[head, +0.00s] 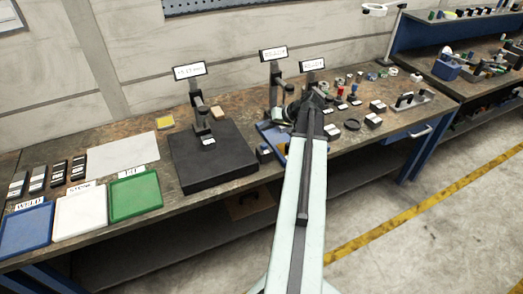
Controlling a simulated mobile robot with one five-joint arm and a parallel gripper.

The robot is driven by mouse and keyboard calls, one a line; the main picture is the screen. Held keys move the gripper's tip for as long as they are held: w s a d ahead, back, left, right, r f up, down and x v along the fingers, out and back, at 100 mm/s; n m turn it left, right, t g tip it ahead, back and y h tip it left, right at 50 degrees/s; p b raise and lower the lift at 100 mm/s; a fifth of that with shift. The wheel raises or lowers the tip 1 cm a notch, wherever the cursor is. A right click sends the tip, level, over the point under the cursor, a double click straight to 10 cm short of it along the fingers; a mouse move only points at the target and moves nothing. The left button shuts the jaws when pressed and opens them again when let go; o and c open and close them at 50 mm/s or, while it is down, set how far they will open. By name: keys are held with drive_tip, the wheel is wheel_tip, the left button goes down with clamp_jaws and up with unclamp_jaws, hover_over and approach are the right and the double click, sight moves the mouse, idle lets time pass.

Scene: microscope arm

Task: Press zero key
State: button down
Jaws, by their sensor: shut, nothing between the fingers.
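No zero key can be made out at this size. Three small white display panels with dark frames stand above the bench: a left one (189,71) over a black block stand (213,160), a middle one (273,54) and a right one (312,64). Their text is too small to read surely. My arm reaches up from the bottom to the bench. My gripper (314,97) is a dark shape at its far end, shut and empty, below the right panel. The arm hides part of the bench there, and any contact cannot be told.
Blue (27,229), white (80,214) and green (134,195) trays lie at the front left of the bench (40,159). Several dark blocks lie behind them. A blue tray (270,131) lies left of my gripper. Several small parts crowd the bench to its right.

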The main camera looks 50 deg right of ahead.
sight(266, 145)
wheel_tip(266, 145, down, 6)
drive_tip(key=b, duration=0.4)
drive_tip(key=shift+r+b, duration=0.1)
drive_tip(key=shift+b, duration=0.2)
drive_tip(key=shift+r, duration=0.1)
idle(1.2)
drive_tip(key=shift+s+f+b, duration=0.15)
drive_tip(key=shift+f+b, duration=0.15)
drive_tip(key=shift+f, duration=0.1)
drive_tip(key=shift+f+b, duration=0.55)
idle(0.6)
drive_tip(key=shift+r, duration=0.1)
drive_tip(key=shift+r+p, duration=0.85)
drive_tip(key=shift+p, duration=0.1)
